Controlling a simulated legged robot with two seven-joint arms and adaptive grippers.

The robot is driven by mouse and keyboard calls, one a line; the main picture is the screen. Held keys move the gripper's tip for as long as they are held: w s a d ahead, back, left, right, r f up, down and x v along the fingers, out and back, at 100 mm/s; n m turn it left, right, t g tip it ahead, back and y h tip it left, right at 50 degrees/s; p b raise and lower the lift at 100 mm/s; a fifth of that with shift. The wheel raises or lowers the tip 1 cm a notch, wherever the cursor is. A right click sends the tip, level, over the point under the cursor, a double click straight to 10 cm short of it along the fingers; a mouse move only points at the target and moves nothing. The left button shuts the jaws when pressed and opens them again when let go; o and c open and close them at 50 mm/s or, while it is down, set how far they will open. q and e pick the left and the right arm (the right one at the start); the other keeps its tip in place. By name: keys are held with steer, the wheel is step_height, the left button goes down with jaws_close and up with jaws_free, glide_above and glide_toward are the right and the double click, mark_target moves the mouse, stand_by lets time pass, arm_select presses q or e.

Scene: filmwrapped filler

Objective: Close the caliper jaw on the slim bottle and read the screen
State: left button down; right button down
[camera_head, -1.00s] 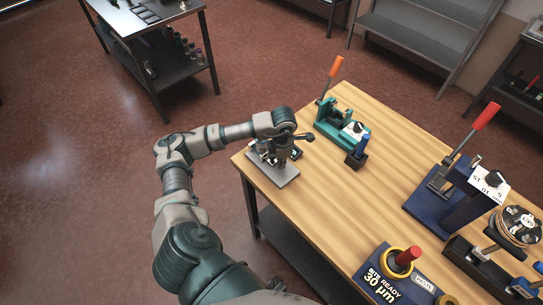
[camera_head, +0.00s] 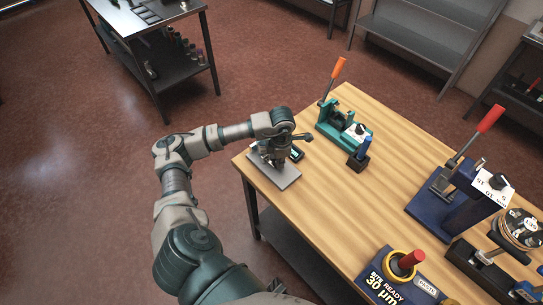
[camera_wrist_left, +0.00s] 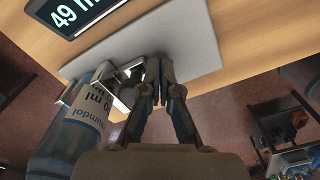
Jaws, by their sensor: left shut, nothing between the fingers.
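My left gripper (camera_head: 268,163) is over the grey plate (camera_head: 287,178) at the near-left corner of the wooden table. In the left wrist view its fingers (camera_wrist_left: 161,75) are shut with nothing between them. Just left of the fingertips is the shiny metal caliper jaw (camera_wrist_left: 128,82). The slim bottle (camera_wrist_left: 68,142), bluish with a white label, is beside the jaw at the left; I cannot tell if they touch. The dark-framed screen (camera_wrist_left: 72,12) shows "49" and a cut-off unit. In the head view the bottle is not clearly visible. My right gripper is not in view.
A teal press with an orange handle (camera_head: 343,122) and a dark block with a blue handle (camera_head: 359,160) stand right of the plate. A larger blue press (camera_head: 440,205) and a "30 µm" box (camera_head: 385,283) stand farther right. The table middle is clear.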

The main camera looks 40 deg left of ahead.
arm_select(q)
steer(key=shift+a, duration=0.25)
steer(key=shift+d, duration=0.25)
steer(key=shift+d+f, duration=0.1)
steer(key=shift+d, duration=0.25)
steer(key=shift+d+r, duration=0.1)
steer(key=shift+r, duration=0.15)
step_height(320, 180, up, 2)
steer(key=shift+d+r+p, duration=0.1)
steer(key=shift+p, duration=0.85)
step_height(320, 180, up, 3)
steer(key=shift+r+p, duration=0.2)
steer(key=shift+p, duration=0.8)
